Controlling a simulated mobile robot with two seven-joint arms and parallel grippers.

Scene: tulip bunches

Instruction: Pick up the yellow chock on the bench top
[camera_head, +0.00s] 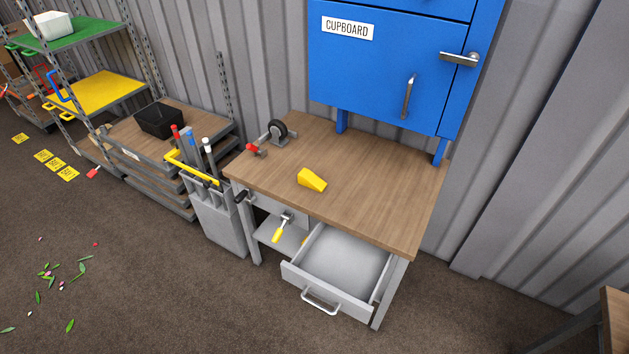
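The yellow chock (312,180) is a small wedge lying on the wooden bench top (370,190), near the middle of the bench. It stands clear of the other things there, and nothing covers it. Neither of my grippers shows in the head view.
An open, empty-looking grey drawer (345,262) juts out from the bench front. A blue cupboard (385,70) hangs above the bench's back. A caster wheel (278,130) and a red-handled item (254,150) sit at the bench's left. A grey bin (220,222) with long tools stands left.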

